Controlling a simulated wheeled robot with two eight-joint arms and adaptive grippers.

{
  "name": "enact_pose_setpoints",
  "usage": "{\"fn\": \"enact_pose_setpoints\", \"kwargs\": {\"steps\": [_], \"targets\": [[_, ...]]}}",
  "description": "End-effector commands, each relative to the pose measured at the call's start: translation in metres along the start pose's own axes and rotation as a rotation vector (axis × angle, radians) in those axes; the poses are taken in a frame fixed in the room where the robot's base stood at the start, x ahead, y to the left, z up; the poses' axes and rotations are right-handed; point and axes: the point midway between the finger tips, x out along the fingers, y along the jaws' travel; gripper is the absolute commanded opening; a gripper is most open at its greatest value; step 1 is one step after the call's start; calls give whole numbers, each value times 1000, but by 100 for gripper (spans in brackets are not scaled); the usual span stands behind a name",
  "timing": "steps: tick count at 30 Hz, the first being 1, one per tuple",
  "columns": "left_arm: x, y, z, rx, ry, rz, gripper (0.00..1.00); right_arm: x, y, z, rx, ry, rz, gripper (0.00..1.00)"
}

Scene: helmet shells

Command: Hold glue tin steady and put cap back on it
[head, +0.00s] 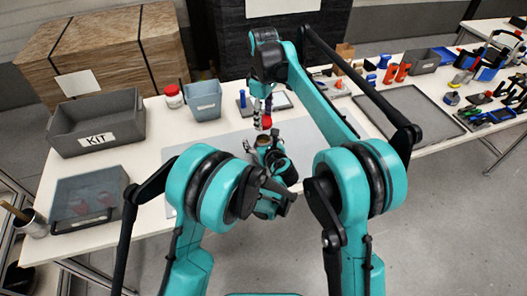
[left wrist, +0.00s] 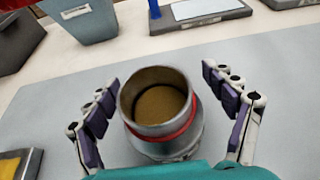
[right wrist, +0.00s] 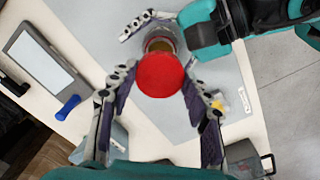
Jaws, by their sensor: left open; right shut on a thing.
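The glue tin (left wrist: 145,118) is open at the top, with a red band around its body and brown contents showing. It stands upright on the grey mat. My left gripper (left wrist: 160,78) is open, with one finger on each side of the tin and visible gaps. My right gripper (right wrist: 160,72) is shut on the round red cap (right wrist: 161,75), which also shows in the head view (head: 266,122). The cap is held above the tin. In the right wrist view the cap hides part of the tin (right wrist: 160,43), so their exact alignment cannot be told.
A flat tray (head: 407,115) and several tools lie right. The mat (head: 210,147) around the tin is mostly clear.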

Motion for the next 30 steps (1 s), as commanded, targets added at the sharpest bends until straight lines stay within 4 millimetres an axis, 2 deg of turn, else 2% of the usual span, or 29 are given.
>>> {"fn": "enact_pose_setpoints", "kwargs": {"steps": [3, 12, 27, 30], "targets": [[0, 0, 0, 0, 0, 0, 84, 0, 0, 0, 0, 0, 0, 39], [0, 0, 0, 0, 0, 0, 5, 0, 0, 0, 0, 0, 0, 39], [0, 0, 0, 0, 0, 0, 0, 0, 0, 0, 0, 0, 0, 39], [0, 0, 0, 0, 0, 0, 0, 6, 0, 0, 0, 0, 0, 39]]}}
